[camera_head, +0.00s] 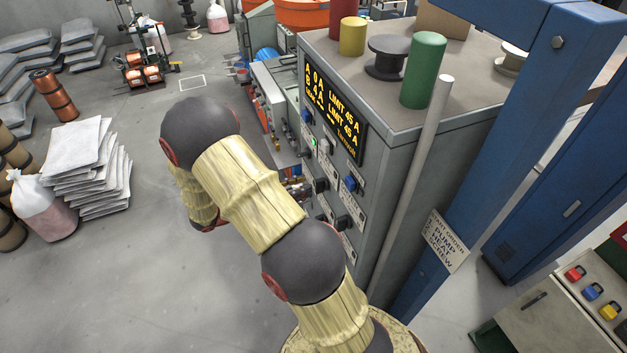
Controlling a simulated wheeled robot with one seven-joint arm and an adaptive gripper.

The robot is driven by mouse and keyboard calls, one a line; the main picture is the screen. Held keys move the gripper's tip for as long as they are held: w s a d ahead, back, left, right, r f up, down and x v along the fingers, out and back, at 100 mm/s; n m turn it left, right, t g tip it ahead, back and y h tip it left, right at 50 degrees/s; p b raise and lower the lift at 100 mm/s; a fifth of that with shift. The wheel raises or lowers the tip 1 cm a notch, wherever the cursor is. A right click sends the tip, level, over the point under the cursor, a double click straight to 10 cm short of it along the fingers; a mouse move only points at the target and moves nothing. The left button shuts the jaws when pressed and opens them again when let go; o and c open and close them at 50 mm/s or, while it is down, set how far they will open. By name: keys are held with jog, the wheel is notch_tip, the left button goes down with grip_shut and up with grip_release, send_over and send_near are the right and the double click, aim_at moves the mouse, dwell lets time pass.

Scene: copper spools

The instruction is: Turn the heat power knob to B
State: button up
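A grey control cabinet (397,165) stands right of centre, its front panel facing left and seen at a steep angle. A black display (335,112) with yellow text tops the panel. Below it are dark knobs, one at the middle (321,185) and one lower (343,222), and a blue knob (351,183). The labels are too small to read, so I cannot tell which is the heat power knob or where it points. My arm runs up from the bottom and bends down left of the panel. My gripper is not visible; part of the panel's lower left is hidden behind my arm.
A blue post (500,150) and a grey pole (412,180) stand right of the panel. A green cylinder (423,70) and a dark spool (386,57) sit on the cabinet top. White sacks (88,175) are stacked at left. The floor (130,280) at lower left is clear.

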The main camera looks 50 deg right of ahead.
aim_at(321, 185)
jog(key=p+x, duration=0.1)
jog(key=x, duration=0.3)
jog(key=shift+s+d, duration=0.2)
jog(key=shift+d, duration=0.1)
jog(key=c, duration=0.4)
jog(key=c, duration=0.3)
grip_shut()
